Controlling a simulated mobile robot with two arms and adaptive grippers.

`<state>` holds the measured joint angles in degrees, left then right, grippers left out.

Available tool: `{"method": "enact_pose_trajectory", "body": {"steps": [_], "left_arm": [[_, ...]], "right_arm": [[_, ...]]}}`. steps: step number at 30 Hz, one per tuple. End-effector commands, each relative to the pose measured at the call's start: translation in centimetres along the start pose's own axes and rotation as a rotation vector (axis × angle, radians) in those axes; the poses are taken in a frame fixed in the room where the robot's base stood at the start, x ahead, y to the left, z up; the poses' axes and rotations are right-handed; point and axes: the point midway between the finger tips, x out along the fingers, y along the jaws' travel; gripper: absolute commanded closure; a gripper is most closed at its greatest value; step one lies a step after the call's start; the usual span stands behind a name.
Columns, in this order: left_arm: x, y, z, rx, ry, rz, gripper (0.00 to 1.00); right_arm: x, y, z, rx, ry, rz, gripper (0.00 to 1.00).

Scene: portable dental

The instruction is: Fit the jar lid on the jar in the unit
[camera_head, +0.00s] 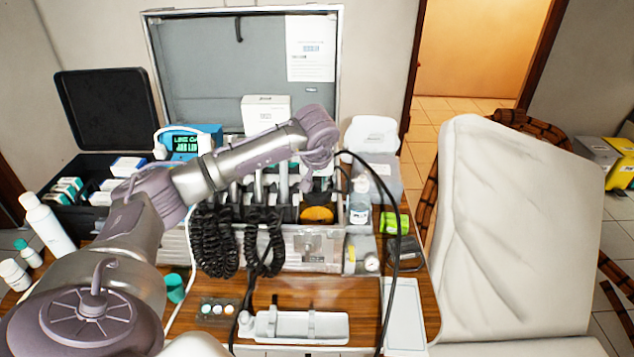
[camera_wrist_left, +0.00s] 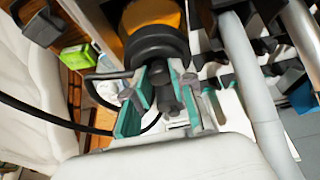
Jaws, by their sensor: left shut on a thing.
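The jar (camera_head: 317,214) is orange and stands in an opening of the metal dental unit (camera_head: 305,246). It also shows in the left wrist view (camera_wrist_left: 155,14), at the top. The black jar lid (camera_wrist_left: 156,46) is right against the jar there; I cannot tell whether it is fully seated. My left gripper (camera_wrist_left: 165,88) has teal finger pads and is shut on the lid's narrow black stem. In the head view the left gripper (camera_head: 317,174) is above the jar, and the arm partly hides the unit. My right gripper is in neither view.
Grey handpieces stand left of the jar, with black coiled hoses (camera_head: 213,240) below. A clear bottle (camera_head: 360,200) and a green item (camera_head: 394,222) stand to the right. A black cable loops past the gripper. A white tray (camera_head: 300,325) lies in front.

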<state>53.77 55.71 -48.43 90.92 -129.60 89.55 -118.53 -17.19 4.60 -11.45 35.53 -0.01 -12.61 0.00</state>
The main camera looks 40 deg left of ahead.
Motion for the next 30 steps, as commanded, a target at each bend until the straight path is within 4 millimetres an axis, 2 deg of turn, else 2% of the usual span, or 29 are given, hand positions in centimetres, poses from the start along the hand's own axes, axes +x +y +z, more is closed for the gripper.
{"method": "enact_pose_trajectory", "body": {"steps": [7, 8, 12, 13, 23, 26, 30], "left_arm": [[0.0, 0.0, 0.0, 0.0, 0.0, 0.0, 1.0], [0.0, 0.0, 0.0, 0.0, 0.0, 0.0, 0.73], [0.0, 0.0, 0.0, 0.0, 0.0, 0.0, 0.5], [0.0, 0.0, 0.0, 0.0, 0.0, 0.0, 0.47], [-0.2, 0.0, 0.0, 0.001, 0.0, 0.001, 0.47], [-1.2, 0.1, -0.1, 0.0, 0.002, 0.002, 0.47], [-3.8, 0.1, -0.1, 0.001, 0.005, 0.004, 0.47]], "right_arm": [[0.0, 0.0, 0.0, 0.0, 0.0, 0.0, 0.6], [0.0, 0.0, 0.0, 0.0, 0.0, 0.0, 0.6], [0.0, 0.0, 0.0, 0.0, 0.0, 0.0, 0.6], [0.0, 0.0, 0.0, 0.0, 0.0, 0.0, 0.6], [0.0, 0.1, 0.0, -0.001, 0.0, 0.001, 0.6], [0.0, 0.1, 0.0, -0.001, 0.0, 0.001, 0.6], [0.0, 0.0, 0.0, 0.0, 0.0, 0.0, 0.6]]}}
